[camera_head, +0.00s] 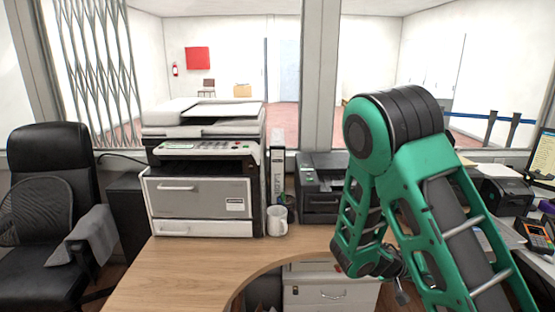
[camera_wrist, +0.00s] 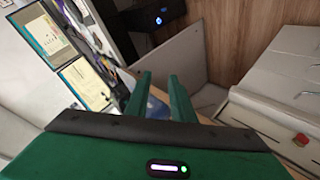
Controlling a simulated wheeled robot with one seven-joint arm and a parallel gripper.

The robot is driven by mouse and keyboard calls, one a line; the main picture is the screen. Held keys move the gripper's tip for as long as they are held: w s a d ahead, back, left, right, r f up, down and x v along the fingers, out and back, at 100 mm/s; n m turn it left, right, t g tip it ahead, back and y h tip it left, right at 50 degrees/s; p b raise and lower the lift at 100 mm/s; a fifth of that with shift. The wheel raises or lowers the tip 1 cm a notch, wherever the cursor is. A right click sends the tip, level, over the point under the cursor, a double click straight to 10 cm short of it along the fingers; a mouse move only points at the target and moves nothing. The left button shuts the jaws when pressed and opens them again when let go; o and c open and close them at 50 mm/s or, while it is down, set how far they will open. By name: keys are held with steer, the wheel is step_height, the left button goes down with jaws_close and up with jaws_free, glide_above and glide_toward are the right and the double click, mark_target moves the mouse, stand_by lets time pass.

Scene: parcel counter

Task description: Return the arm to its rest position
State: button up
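My green arm (camera_head: 365,190) is bent, with its elbow high at the right of the head view and its forearm hanging down past the counter's curved front edge. My gripper (camera_wrist: 160,84) shows in the wrist view with its two green fingers apart and nothing seen held between them. In the head view the wrist end is low, in front of the white drawer cabinet, and the fingers cannot be made out clearly.
The wooden counter (camera_head: 185,272) holds a large printer (camera_head: 203,190), a white mug (camera_head: 277,221) and a black printer (camera_head: 318,205). A card terminal (camera_head: 536,236) lies at the right. A white drawer cabinet (camera_head: 310,292) stands below; a black chair (camera_head: 50,180) is at left.

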steer(key=s+r+m+g+y, duration=0.1)
steer(key=s+r+y, duration=0.2)
steer(key=s, duration=0.7)
steer(key=s+a+r+g+y, duration=0.1)
steer(key=s+r+y, duration=0.3)
steer(key=s+r, duration=0.4)
steer(key=s+a+r+m+g+y, duration=0.1)
steer(key=s+r+y, duration=0.2)
steer(key=s, duration=1)
step_height(320, 180, up, 2)
steer(key=shift+r+m+g+y, duration=0.15)
steer(key=shift+m+g+y, duration=0.15)
steer(key=shift+y, duration=0.1)
steer(key=shift+s, duration=0.1)
steer(key=shift+w+f, duration=0.25)
steer(key=shift+w, duration=0.35)
